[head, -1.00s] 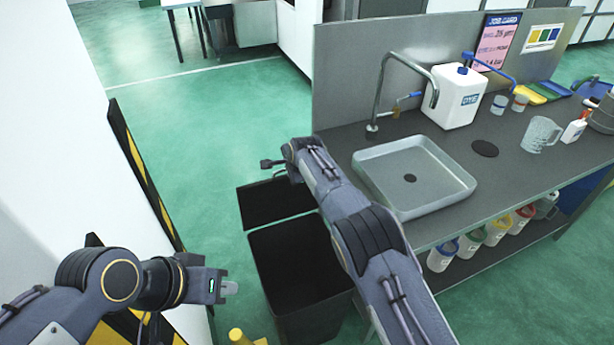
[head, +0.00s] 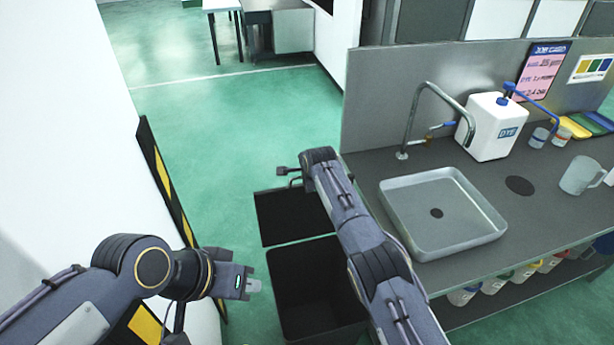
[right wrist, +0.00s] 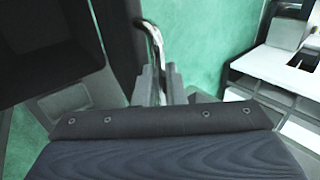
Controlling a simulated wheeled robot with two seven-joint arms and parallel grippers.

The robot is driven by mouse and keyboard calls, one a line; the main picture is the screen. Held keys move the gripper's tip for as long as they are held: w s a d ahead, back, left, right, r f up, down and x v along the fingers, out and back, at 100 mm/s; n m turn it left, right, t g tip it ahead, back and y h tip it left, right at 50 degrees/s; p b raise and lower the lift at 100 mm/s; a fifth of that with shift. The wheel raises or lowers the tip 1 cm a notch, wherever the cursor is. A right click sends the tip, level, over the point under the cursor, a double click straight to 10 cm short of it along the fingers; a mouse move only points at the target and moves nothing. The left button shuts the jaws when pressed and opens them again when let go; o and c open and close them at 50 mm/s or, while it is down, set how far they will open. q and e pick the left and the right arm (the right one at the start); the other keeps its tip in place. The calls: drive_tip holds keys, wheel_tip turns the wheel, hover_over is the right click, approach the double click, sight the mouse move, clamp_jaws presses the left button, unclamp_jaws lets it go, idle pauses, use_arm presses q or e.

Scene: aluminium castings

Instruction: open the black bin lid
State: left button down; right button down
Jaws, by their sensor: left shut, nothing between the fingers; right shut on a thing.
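The black bin (head: 312,282) stands on the floor left of the sink bench, and its dark, empty inside shows. Its black lid (head: 284,220) is swung open on the far side of the bin. In the right wrist view, my right gripper (right wrist: 158,82) is shut on a curved metal handle (right wrist: 152,42) beside a dark panel that looks like the lid. In the head view, my right arm's forearm hides most of that gripper. My left gripper (head: 254,286) is shut and empty, just left of the bin, touching nothing that I can see.
A bench (head: 350,160) with a grey sink (head: 455,235), tap and white dye container (head: 492,128) stands right of the bin. Several coloured-collar bottles sit on its lower shelf. A white wall with black-yellow striping (head: 165,180) is at left. Green floor behind the lid is clear.

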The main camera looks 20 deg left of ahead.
drive_tip(key=c, duration=1.6)
unclamp_jaws()
drive_tip(key=shift+d+r+b, duration=0.1)
drive_tip(key=shift+b, duration=0.5)
drive_tip(key=b+v, duration=0.4)
drive_tip(key=v, duration=0.3)
drive_tip(key=shift+s+d+r, duration=0.1)
drive_tip(key=shift+s+r, duration=0.05)
drive_tip(key=shift+r, duration=0.15)
